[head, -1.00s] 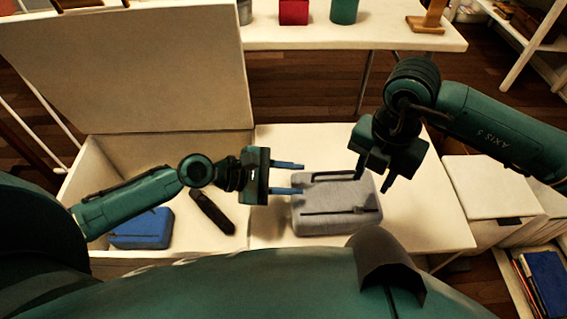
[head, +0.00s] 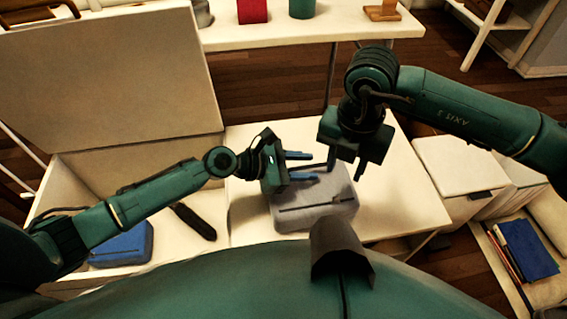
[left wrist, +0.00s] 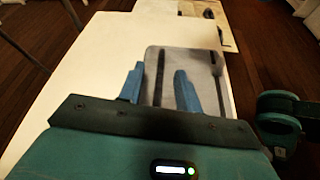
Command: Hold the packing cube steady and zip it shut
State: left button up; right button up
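The grey packing cube (head: 288,215) lies on the white surface with a long dark slit along its near top and a dark strip along its far side. My left gripper (head: 312,166) is open, its blue fingers above the cube's far left part. In the left wrist view the cube (left wrist: 205,92) lies beyond and below the open fingers (left wrist: 158,78), with one dark strip seen between them and another to the right. Contact is unclear. My right gripper (head: 346,166) is open, pointing down near the cube's far right corner. The zip pull cannot be made out.
An open white box with a raised lid (head: 110,80) stands at left, holding a blue case (head: 122,246) and a dark elongated item (head: 193,221). A white table (head: 290,38) stands behind. White surface (head: 395,200) is clear right of the cube.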

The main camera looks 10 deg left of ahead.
pick_arm(q)
jog(key=shift+x, duration=1)
grip_shut()
dwell(0.4)
